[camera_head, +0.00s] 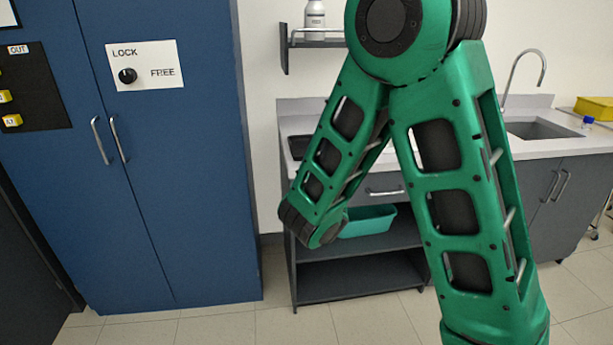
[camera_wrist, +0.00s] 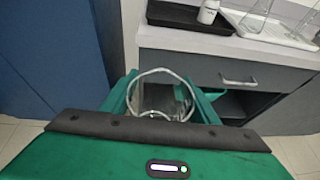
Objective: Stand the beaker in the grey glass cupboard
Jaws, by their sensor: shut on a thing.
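The beaker (camera_wrist: 160,76) is clear glass, seen from above in the wrist view with its round rim facing the camera. My gripper (camera_wrist: 162,103) is shut on it, one green finger at each side. It is held in front of the grey bench; its base is not clear. In the head view the beaker and gripper are hidden behind my green arm. No glass-fronted cupboard is clear in either view. A grey unit with closed doors and bar handles (camera_head: 553,195) stands under the sink; I cannot tell whether it is the grey glass cupboard.
A tall blue cabinet (camera_head: 185,190), doors closed, stands left. The grey bench (camera_wrist: 175,40) carries a black tray (camera_wrist: 165,17), a white bottle (camera_wrist: 208,12) and glassware. Below are a drawer and open shelves with a teal bin (camera_head: 368,221). A wall shelf (camera_head: 318,43) is above. Floor shows in front.

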